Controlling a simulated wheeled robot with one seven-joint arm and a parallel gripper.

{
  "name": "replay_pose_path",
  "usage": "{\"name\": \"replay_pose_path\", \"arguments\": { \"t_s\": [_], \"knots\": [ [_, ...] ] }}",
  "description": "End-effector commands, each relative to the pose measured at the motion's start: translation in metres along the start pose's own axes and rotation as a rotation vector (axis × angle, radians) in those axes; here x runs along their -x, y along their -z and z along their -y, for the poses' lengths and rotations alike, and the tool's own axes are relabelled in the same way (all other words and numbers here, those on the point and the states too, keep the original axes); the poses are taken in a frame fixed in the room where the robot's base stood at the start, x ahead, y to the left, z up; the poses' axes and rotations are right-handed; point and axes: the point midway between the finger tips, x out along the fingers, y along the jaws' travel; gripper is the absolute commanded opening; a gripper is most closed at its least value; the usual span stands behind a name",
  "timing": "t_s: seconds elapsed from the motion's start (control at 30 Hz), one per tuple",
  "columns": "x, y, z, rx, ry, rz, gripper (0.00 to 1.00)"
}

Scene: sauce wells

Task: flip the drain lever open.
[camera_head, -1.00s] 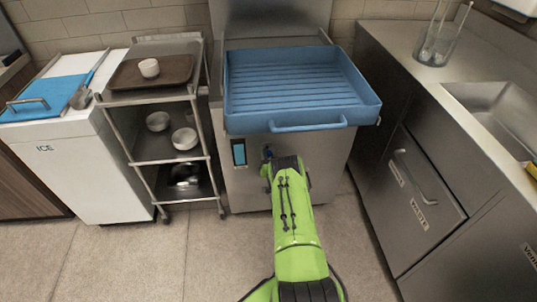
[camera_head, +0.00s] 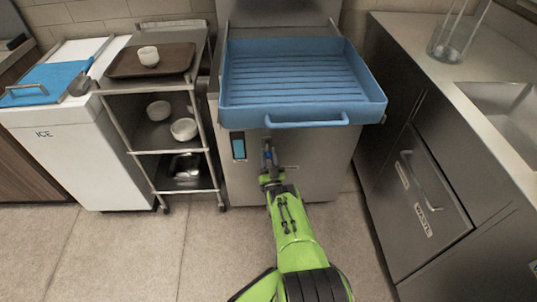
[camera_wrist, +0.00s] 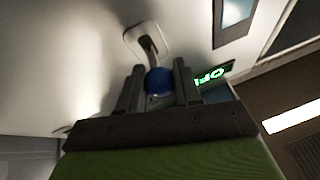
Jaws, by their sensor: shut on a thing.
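The drain lever is on the front of the steel cabinet (camera_head: 318,165), below the blue tray. In the wrist view its pale stem (camera_wrist: 149,46) comes out of a rounded plate and ends in a blue knob (camera_wrist: 158,80). My gripper (camera_wrist: 159,88) is shut on this knob, one dark finger on each side. In the head view my gripper (camera_head: 269,158) is at the cabinet front, and only a little blue of the lever shows between the fingers. A lit green sign (camera_wrist: 209,76) beside it is partly hidden by a finger; I can read "OF".
The blue ribbed tray (camera_head: 300,117) with a front handle overhangs the lever. A small blue panel (camera_head: 239,147) is just left of it. A wire-framed cart (camera_head: 165,150) with bowls stands left, steel drawers (camera_head: 420,190) right. The floor between is clear.

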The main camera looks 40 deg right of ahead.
Motion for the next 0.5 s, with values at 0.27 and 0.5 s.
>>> {"name": "replay_pose_path", "arguments": {
  "t_s": [0.27,0.5],
  "knots": [
    [0.0032,-0.0051,-0.0012,0.005,0.011,-0.041,0.0],
    [0.0028,-0.0055,-0.0013,0.006,0.013,-0.048,0.0]
  ]
}}
